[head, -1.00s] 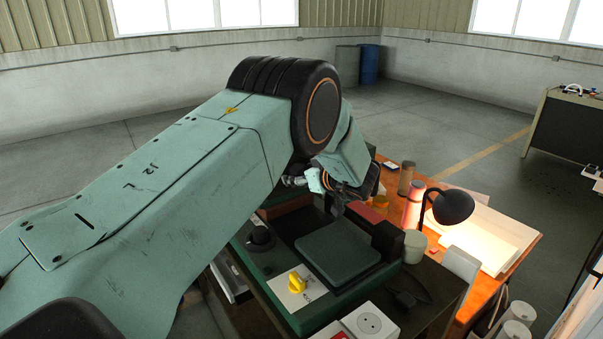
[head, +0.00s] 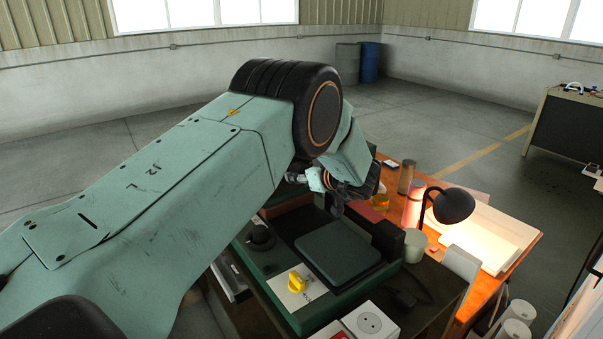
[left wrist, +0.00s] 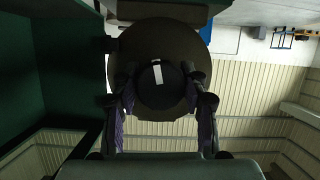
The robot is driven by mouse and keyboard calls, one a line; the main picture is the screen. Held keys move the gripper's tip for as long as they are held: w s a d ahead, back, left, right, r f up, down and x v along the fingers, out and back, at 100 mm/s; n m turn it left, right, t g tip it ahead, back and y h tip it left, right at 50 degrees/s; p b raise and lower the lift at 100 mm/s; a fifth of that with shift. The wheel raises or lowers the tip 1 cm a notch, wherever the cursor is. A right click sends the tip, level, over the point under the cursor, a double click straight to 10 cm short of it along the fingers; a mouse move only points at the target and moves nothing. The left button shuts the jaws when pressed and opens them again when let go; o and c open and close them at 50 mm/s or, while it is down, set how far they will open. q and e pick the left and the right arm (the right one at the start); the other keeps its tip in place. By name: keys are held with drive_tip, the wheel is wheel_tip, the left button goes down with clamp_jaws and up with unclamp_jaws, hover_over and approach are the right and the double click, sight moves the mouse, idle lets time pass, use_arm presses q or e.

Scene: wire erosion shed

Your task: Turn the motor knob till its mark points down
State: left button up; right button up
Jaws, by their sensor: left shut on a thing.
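In the left wrist view a dark round knob (left wrist: 160,97) with a short white mark (left wrist: 157,74) sits between the fingers of my left gripper (left wrist: 160,90). The fingers press on it from both sides. The mark runs from near the knob's middle toward its upper edge in that picture, leaning slightly left. Behind the knob is a larger dark round disc (left wrist: 150,43). In the head view my left gripper (head: 340,197) is at the far side of the green machine; its fingertips and the knob are hard to make out there. My right gripper is out of view.
A yellow knob (head: 297,282) on a white plate and a round black part (head: 261,238) are on the near side of the green machine. A black lamp (head: 452,206), a red cylinder (head: 413,204) and a pale cup (head: 414,246) stand to the right.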

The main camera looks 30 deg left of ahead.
use_arm(q)
drive_tip(key=shift+r+m+g, duration=0.1)
drive_tip(key=shift+m+g, duration=0.3)
drive_tip(key=shift+m, duration=0.5)
drive_tip(key=o, duration=1.1)
drive_tip(key=shift+o, duration=0.2)
drive_tip(key=v, duration=1.2)
drive_tip(key=shift+w, duration=0.2)
drive_tip(key=shift+d, duration=0.15)
